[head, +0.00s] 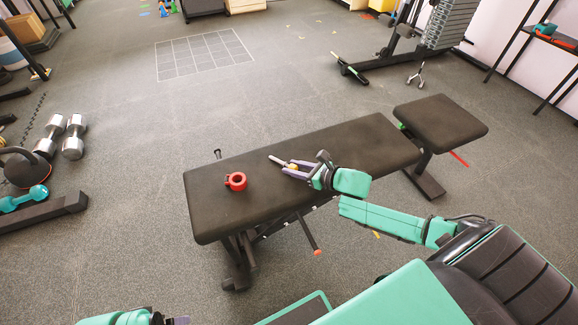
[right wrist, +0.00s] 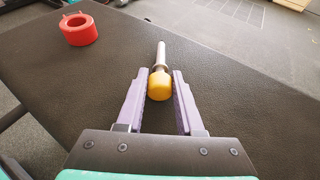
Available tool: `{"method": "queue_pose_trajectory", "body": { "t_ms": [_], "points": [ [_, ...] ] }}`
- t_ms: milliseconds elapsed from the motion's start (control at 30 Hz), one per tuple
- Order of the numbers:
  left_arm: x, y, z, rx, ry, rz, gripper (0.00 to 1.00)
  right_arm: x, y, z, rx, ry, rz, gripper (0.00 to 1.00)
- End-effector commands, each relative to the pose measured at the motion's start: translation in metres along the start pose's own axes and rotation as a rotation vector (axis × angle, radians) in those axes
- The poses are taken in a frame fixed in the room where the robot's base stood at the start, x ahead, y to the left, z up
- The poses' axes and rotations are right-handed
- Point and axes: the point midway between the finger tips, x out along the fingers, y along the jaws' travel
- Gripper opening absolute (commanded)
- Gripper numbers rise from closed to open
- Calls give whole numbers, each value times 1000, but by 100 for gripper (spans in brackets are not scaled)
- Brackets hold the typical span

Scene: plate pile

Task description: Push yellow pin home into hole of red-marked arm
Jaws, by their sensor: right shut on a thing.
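The yellow pin (right wrist: 160,85) has a yellow head and a grey metal shaft; its yellow head also shows in the head view (head: 293,167). My right gripper (right wrist: 160,80) is shut on the yellow head, over the black bench pad, with the shaft pointing away from the wrist. In the head view my right gripper (head: 287,166) reaches in over the pad from the right. A red-ended bar (head: 459,158) sticks out below the separate seat pad; I cannot tell whether it is the red-marked arm. No pin hole can be made out. Only a sliver of my left gripper (head: 181,321) shows at the bottom edge.
A red ring-shaped collar (head: 236,181) lies on the long bench pad (head: 215,210). An orange-tipped bar (head: 316,250) sticks out below the pad's near side. Dumbbells (head: 73,138) and a kettlebell (head: 27,170) are on the left. The floor behind the bench is mostly clear.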

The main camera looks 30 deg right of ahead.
Motion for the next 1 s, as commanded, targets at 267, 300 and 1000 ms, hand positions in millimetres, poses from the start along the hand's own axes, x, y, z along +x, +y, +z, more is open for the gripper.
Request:
{"method": "queue_pose_trajectory", "body": {
  "t_ms": [267, 300, 1000],
  "points": [
    [17, -3, 1, -5, -11, -7, 92, -9, 0, 22, -2, -2, 1, 0],
    [24, -4, 2, -7, -14, -10, 92, -13, 0, 31, -3, -2, 1, 0],
    [137, -30, 65, -30, -47, -60, 92, -77, 0, 186, 0, 0, 1, 0]
  ]
}}
